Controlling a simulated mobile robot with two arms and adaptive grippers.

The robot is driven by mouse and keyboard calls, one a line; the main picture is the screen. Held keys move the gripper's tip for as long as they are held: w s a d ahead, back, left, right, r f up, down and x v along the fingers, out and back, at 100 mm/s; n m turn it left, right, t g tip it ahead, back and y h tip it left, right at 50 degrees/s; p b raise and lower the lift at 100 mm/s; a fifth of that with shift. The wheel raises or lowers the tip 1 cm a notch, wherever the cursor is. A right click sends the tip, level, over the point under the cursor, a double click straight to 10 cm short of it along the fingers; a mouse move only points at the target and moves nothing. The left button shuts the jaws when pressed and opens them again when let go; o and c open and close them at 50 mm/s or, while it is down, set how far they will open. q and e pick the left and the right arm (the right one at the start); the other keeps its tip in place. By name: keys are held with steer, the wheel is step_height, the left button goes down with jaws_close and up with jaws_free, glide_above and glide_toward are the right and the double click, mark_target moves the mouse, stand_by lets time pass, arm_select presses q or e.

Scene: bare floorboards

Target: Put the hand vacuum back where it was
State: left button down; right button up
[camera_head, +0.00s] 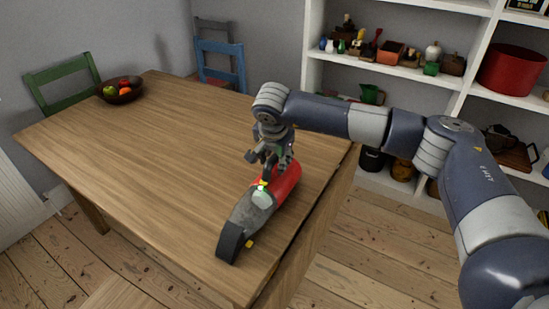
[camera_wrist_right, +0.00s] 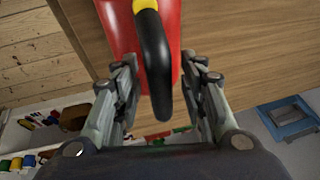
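The hand vacuum (camera_head: 248,219) lies on the wooden table (camera_head: 150,150) near its front right edge. It has a red body and a grey nozzle end. In the right wrist view its red body (camera_wrist_right: 116,22) and black looped handle (camera_wrist_right: 156,62) show at the top middle. My right gripper (camera_head: 263,160) is just above the red end of the vacuum. In the right wrist view the right gripper (camera_wrist_right: 160,75) has its fingers apart on either side of the handle, and a gap shows on both sides. My left gripper is not in view.
A bowl of fruit (camera_head: 118,91) stands at the table's far left corner. A green chair (camera_head: 62,83) and a blue chair (camera_head: 220,62) stand behind the table. White shelves (camera_head: 385,70) with pots and jars stand at the back right. Most of the tabletop is clear.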

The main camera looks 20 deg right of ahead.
steer(key=shift+r+p, duration=0.3)
steer(key=shift+r, duration=0.1)
steer(key=p+v, duration=0.5)
steer(key=v, duration=0.6)
steer(key=shift+s+r+p, duration=0.15)
steer(key=shift+r+p, duration=0.05)
steer(key=shift+p, duration=0.15)
